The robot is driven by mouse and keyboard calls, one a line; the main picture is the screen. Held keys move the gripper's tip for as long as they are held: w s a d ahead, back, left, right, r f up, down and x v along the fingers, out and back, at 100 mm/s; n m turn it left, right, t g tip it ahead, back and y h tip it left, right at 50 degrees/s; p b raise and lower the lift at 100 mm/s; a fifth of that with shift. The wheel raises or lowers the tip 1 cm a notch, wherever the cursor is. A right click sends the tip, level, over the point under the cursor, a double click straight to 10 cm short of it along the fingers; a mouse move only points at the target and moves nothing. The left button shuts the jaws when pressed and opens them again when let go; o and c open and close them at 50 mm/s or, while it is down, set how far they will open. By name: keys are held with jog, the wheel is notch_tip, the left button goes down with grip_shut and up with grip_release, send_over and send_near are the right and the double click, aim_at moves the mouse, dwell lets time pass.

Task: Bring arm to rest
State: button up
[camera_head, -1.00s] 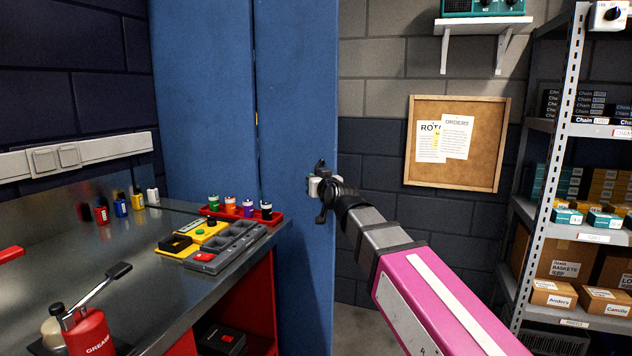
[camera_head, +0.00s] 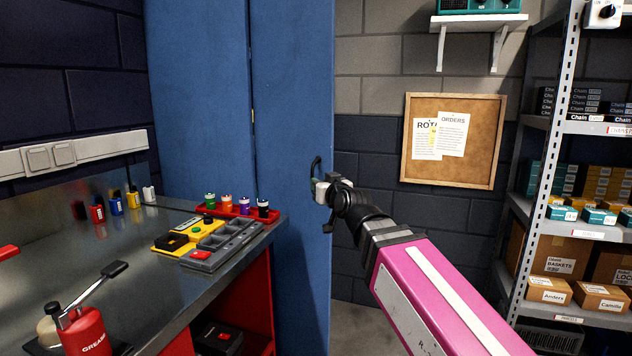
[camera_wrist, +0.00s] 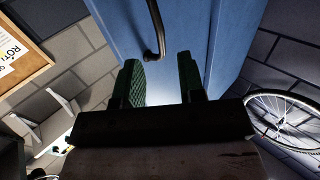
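My arm (camera_head: 430,285), with a pink forearm, reaches up from the lower right in the head view. My gripper (camera_head: 322,190) is at its far end, in front of the right edge of the blue cabinet (camera_head: 290,90). In the wrist view my gripper (camera_wrist: 162,85) shows two green fingers held apart with nothing between them. The cabinet's dark curved handle (camera_wrist: 156,30) is just beyond the fingertips, with a gap at its lower end. In the head view a handle (camera_head: 316,167) shows beside the gripper; contact cannot be told.
A workbench (camera_head: 60,265) with a grease pot (camera_head: 85,330), small bottles and trays (camera_head: 215,245) stands at the left. A shelf rack (camera_head: 540,190) with boxes stands at the right. A corkboard (camera_head: 490,140) hangs between. A bicycle wheel (camera_wrist: 285,115) shows in the wrist view.

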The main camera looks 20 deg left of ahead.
jog(key=shift+v, duration=1.6)
